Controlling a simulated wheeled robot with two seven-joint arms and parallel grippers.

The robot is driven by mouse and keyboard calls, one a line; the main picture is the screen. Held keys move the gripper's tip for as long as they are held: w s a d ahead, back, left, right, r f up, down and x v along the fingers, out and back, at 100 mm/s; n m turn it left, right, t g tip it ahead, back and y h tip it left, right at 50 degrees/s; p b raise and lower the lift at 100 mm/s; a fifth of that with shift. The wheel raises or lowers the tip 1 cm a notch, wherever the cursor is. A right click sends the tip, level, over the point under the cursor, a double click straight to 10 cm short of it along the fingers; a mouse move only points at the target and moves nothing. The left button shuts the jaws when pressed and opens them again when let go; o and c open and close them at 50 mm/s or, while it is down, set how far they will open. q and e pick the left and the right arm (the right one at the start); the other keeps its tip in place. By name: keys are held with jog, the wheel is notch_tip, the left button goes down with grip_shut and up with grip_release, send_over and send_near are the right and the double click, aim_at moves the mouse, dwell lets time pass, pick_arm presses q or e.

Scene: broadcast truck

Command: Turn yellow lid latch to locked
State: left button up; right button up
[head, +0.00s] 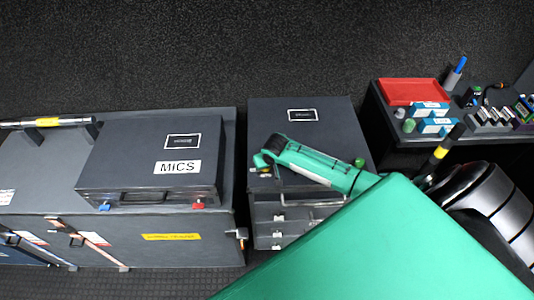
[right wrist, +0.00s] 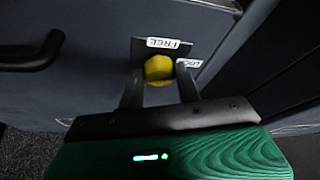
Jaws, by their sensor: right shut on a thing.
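The yellow lid latch (right wrist: 158,68) shows as a rounded knob on a dark plate in the right wrist view. A white FREE label (right wrist: 163,43) is just above it and a white LOCK label (right wrist: 189,63) is at its right. My right gripper (right wrist: 159,73) has one finger on each side of the knob and is shut on it. In the head view my right gripper (head: 266,165) is at the front left edge of the dark case (head: 315,130); the latch is mostly hidden there. Which label the latch points to I cannot tell. My left gripper is out of view.
A MICS case (head: 135,150) sits on a larger dark chest at the left. A drawer unit (head: 268,228) is below the gripper. A counter at the right holds a red tray (head: 413,91) and small blue boxes (head: 436,125). A dark handle (right wrist: 35,52) is near the latch.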

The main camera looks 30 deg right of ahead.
jog(key=shift+a+r+m+h+p, duration=0.1)
jog(key=shift+m+h+p, duration=0.4)
jog(key=shift+m+p, duration=0.5)
jog(key=shift+g, duration=0.3)
jog(key=o, duration=1)
jog(key=b+v, duration=0.3)
jog(key=v, duration=1)
jog(key=shift+s+r, duration=0.2)
jog(key=shift+r, duration=0.05)
